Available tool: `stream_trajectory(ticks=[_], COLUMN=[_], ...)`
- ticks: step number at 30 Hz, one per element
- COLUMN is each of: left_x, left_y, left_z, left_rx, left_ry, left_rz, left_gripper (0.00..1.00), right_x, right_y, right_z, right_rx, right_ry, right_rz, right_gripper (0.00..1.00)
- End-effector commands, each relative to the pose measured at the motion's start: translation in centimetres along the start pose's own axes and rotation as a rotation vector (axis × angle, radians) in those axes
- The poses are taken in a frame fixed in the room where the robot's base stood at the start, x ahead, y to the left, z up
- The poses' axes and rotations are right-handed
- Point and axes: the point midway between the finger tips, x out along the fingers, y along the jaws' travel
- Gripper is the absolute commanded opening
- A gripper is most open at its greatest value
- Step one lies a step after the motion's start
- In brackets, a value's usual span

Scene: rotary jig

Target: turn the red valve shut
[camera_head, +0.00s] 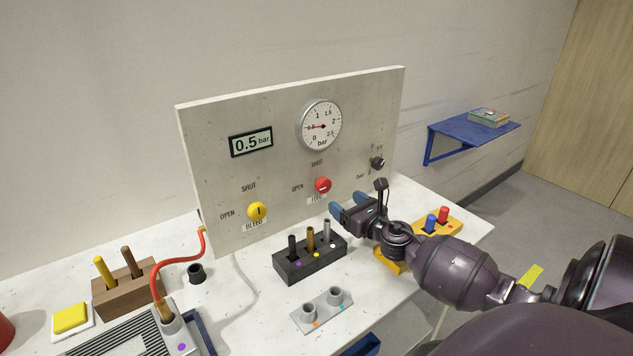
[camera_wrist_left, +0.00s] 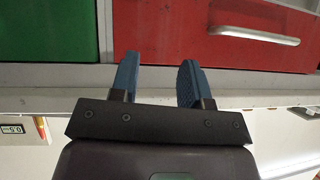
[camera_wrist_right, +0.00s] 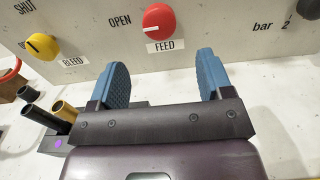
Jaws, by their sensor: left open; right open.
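The red valve (camera_head: 323,185) is a round knob on the upright panel, above a FEED label. OPEN is printed to its left and SHUT above it. Its short pale mark seems to lie toward the OPEN side. My right gripper (camera_head: 348,203) is open and empty, just below and to the right of the knob, apart from it. In the right wrist view the red valve (camera_wrist_right: 159,21) is beyond the gap between the blue fingers. My left gripper (camera_wrist_left: 159,58) is open and empty, seen only in the left wrist view, facing green and red drawer fronts.
A yellow BLEED knob (camera_head: 257,211) is left of the red one. The dial (camera_head: 319,126) and display (camera_head: 251,142) read about 0.5 bar. A black block (camera_head: 309,262) with upright pegs stands below the panel. A small black knob (camera_head: 377,162) is at right.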

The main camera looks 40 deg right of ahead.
Motion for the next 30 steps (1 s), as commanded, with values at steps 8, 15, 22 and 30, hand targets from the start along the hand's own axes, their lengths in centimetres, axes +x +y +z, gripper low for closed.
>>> stream_trajectory(ticks=[8, 15, 22, 30], left_x=[-0.4, 0.0, 0.2, 0.3], left_y=[-0.2, -0.1, -0.1, 0.0], left_z=[1.4, 0.9, 0.8, 0.8], left_rx=[0.002, 0.003, 0.004, 0.004], left_ry=[-0.030, -0.018, -0.012, -0.011], left_rz=[-0.003, -0.001, 0.000, 0.001], left_gripper=[0.43, 0.43, 0.43, 0.43], right_x=[3.2, 6.8, 9.4, 10.5], right_y=[0.0, 0.0, 0.0, 0.0], right_z=[0.0, 0.0, -0.1, -0.1], right_rx=[0.004, 0.004, 0.006, 0.006], right_ry=[-0.001, -0.001, 0.000, 0.001], right_rz=[0.000, -0.001, -0.001, -0.001], right_gripper=[0.73, 0.73, 0.73, 0.73])
